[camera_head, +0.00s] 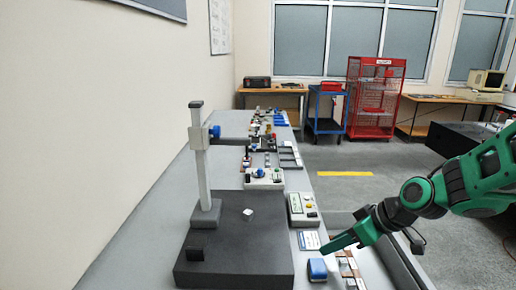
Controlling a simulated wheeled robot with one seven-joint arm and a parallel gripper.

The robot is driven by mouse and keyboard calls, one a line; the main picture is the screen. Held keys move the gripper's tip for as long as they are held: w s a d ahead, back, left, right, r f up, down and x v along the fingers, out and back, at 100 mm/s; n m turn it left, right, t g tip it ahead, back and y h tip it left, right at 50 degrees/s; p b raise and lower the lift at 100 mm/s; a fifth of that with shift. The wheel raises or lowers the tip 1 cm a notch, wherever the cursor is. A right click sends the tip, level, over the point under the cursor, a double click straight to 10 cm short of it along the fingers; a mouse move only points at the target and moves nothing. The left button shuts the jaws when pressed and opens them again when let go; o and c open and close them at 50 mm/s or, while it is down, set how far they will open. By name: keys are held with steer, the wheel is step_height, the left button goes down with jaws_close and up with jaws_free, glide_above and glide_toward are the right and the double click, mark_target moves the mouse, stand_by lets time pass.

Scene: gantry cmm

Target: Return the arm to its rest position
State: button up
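My arm comes in from the right edge, green and black. My gripper (340,243) is at its end, pointing left and slightly down over the right edge of the long grey bench (146,222). It is close above a blue block (317,269) in the picture; I cannot tell whether they touch. The green fingers show nearly side-on, so their opening cannot be made out. No held object can be seen.
A dark granite base (233,268) with a tall white column (202,160) and a small pale cube (248,214) stands left of my gripper. A control box (303,208) is just beyond it. Beyond are a blue cart (326,112) and red cage (375,98). Floor is clear mid-right.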

steer(key=s+d+r+m+g+h, duration=0.2)
steer(key=s+d+m, duration=0.5)
steer(key=s+d, duration=0.3)
steer(key=s+d+r+m+g+h, duration=0.2)
steer(key=s+d+m+g+h, duration=0.1)
steer(key=s+d+m, duration=0.4)
steer(key=s+d, duration=0.3)
steer(key=s, duration=0.3)
steer(key=shift+s+r, duration=0.15)
steer(key=shift+s, duration=0.2)
steer(key=shift+w+f+h, duration=0.25)
steer(key=shift+w+h, duration=0.05)
steer(key=shift+w, duration=0.35)
